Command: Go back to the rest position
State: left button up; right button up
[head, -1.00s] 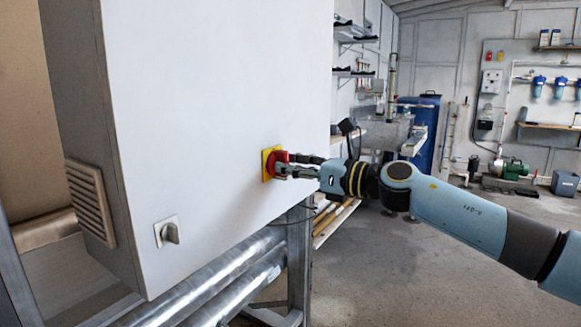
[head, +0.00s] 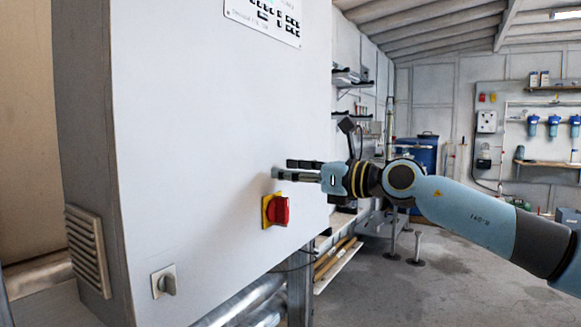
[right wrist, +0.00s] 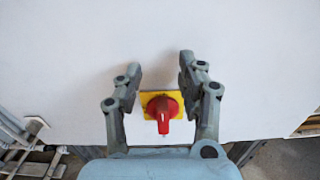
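My right gripper (head: 284,170) is open and empty in front of the white cabinet face, a little above the red rotary switch (head: 279,210). In the right wrist view its two fingers (right wrist: 158,72) stand apart, with the red switch (right wrist: 162,110) on its yellow plate seen between and beyond them. The fingers do not touch the switch. My right arm reaches in from the right of the head view. My left gripper is not in view.
The white cabinet (head: 210,130) fills the left and middle, with a small grey knob (head: 165,282) and a side vent (head: 87,250). Metal pipes (head: 245,302) run below it. A blue tank (head: 418,155) and shelves stand behind. Open floor (head: 450,285) lies at right.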

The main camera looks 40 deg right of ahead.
jog(key=shift+r, duration=0.8)
